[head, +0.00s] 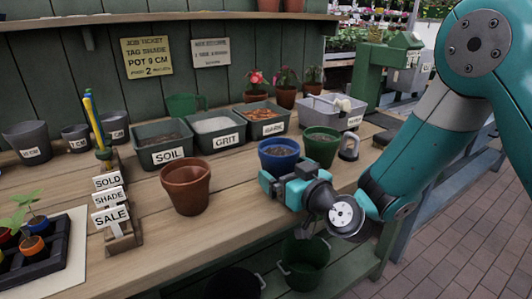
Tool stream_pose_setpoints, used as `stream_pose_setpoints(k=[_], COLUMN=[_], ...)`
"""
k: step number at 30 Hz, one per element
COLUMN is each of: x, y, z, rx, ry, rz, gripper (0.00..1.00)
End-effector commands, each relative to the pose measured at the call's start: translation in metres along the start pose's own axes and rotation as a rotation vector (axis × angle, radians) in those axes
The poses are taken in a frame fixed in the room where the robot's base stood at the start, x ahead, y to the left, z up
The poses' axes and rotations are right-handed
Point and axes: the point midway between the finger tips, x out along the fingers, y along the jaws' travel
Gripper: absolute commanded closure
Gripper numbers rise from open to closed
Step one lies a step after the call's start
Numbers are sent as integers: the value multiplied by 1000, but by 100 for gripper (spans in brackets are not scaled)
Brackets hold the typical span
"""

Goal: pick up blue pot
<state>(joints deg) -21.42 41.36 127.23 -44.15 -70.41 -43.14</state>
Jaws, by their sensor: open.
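The blue pot (279,156) stands upright on the wooden bench, right of centre in the head view, with dark soil-like fill inside. My gripper (284,176) is open at the pot's near side, and its teal fingers hide the lower part of the pot. I cannot tell from this view whether the fingers touch the pot or how far they reach around it.
A green pot (321,146) stands close on the right, with a grey metal object (349,147) beyond it. A terracotta pot (186,187) stands to the left. Bins of soil (163,157), grit (215,142) and bark (264,131) line the back. Bare bench lies between the pots.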

Motion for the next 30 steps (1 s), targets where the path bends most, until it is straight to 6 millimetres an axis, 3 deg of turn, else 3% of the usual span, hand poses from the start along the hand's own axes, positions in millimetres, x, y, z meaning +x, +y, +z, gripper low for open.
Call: stream_pose_setpoints(k=[11, 17, 27, 30], x=[6, 6, 6, 1], y=[5, 4, 5, -2], z=[1, 0, -3, 0], rx=[1, 1, 0, 0], ry=[-1, 0, 2, 1], rz=[14, 13, 15, 7], gripper=[0, 41, 41, 41])
